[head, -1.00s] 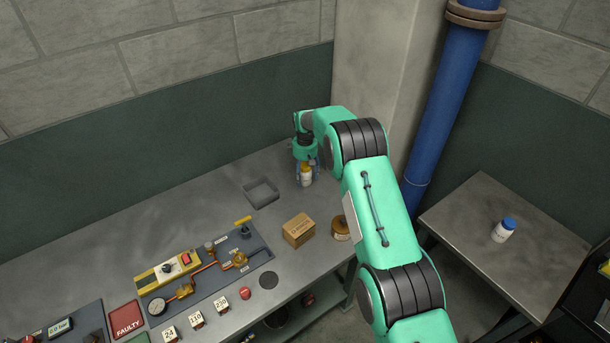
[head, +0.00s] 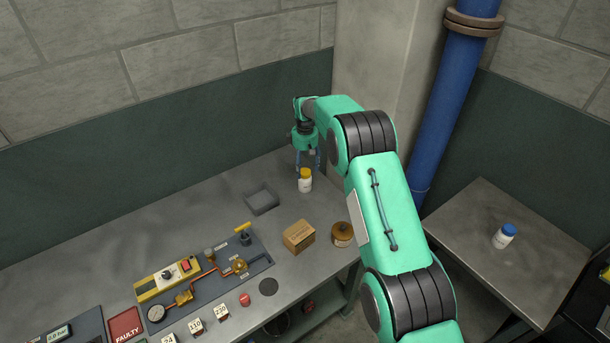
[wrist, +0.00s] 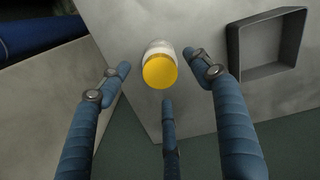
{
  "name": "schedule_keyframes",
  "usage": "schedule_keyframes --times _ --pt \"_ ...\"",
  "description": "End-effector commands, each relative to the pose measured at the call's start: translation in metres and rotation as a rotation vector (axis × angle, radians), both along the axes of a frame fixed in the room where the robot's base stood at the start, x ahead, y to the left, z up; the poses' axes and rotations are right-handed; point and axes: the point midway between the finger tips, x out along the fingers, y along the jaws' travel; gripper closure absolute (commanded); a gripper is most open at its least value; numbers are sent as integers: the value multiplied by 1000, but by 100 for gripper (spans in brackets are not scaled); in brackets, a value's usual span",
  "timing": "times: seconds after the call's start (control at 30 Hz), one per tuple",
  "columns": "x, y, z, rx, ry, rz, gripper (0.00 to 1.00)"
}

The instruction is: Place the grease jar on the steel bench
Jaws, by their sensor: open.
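A white jar with a yellow lid (head: 305,181) stands upright on the grey steel bench (head: 215,222) near its back right corner. I take it for the grease jar; its label is too small to read. My gripper (head: 308,163) is open and empty just above and behind the jar. In the wrist view the jar's yellow lid (wrist: 160,72) lies ahead of the spread blue fingers (wrist: 163,75), with no finger seen gripping it.
A shallow grey tray (head: 262,199) is left of the jar. A cardboard box (head: 299,236) and a brown jar (head: 342,234) stand nearer the front edge. A gauge panel (head: 205,275) lies at left. A blue-capped bottle (head: 503,236) stands on a separate table (head: 475,225).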

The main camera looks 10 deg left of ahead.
Motion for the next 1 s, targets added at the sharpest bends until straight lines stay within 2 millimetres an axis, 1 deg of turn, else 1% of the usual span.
schedule_keyframes --times 0.03,0.1,0.2,0.3,0.5,1.0 --pt "1 0 9 1 -3 0 36" --pt "0 0 18 1 -1 0 36" --pt "0 0 29 1 -1 0 36" --pt "0 0 35 0 0 0 36" --pt "0 0 39 0 0 0 36" --pt "0 0 39 0 0 0 36"
